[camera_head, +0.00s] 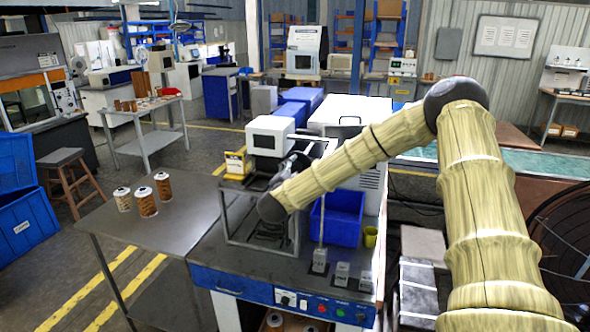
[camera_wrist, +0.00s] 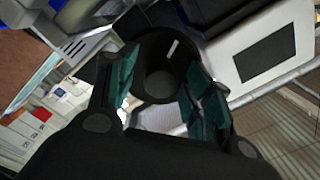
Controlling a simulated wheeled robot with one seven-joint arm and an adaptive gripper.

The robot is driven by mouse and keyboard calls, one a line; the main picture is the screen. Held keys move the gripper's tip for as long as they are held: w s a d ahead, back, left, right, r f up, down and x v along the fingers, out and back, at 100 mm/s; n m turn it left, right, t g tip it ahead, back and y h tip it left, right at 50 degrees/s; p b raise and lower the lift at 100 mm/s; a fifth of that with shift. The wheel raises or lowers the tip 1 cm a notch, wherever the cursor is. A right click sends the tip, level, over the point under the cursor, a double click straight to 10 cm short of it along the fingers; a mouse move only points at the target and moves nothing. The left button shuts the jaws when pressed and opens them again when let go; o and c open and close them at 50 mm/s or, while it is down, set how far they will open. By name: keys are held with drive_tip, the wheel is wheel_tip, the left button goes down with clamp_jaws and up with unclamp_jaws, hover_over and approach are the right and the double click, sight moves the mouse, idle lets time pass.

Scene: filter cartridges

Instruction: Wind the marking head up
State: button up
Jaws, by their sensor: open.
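The marking machine stands on the bench, with a white box-shaped head (camera_head: 270,135) with a dark front panel above an open metal frame (camera_head: 232,215). My arm reaches across it, and my gripper (camera_head: 292,166) is by the right side of the white head, mostly hidden by the arm in the head view. In the wrist view my gripper (camera_wrist: 163,92) is open, its green-padded fingers apart. A dark round knob-like part (camera_wrist: 165,55) shows between and beyond the fingers; I cannot tell whether they touch it. The white head with its dark panel (camera_wrist: 265,54) is at the right there.
Three filter cartridges (camera_head: 146,202) stand on the grey side table (camera_head: 120,232) at the left. A blue bin (camera_head: 340,217) and a yellow cup (camera_head: 370,236) are right of the frame. Several small grey blocks (camera_head: 342,272) stand near the bench's front edge.

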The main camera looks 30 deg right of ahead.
drive_tip(key=c, duration=1)
drive_tip(key=shift+n, duration=0.3)
drive_tip(key=n+p, duration=0.1)
drive_tip(key=n, duration=0.3)
drive_tip(key=shift+a+r, duration=0.1)
drive_tip(key=n+p, duration=0.1)
drive_tip(key=n, duration=1)
drive_tip(key=shift+s+n+p, duration=0.1)
drive_tip(key=shift+n+p, duration=0.2)
drive_tip(key=shift+f+n+g, duration=0.2)
drive_tip(key=shift+n+g, duration=0.1)
drive_tip(key=shift+n, duration=2.1)
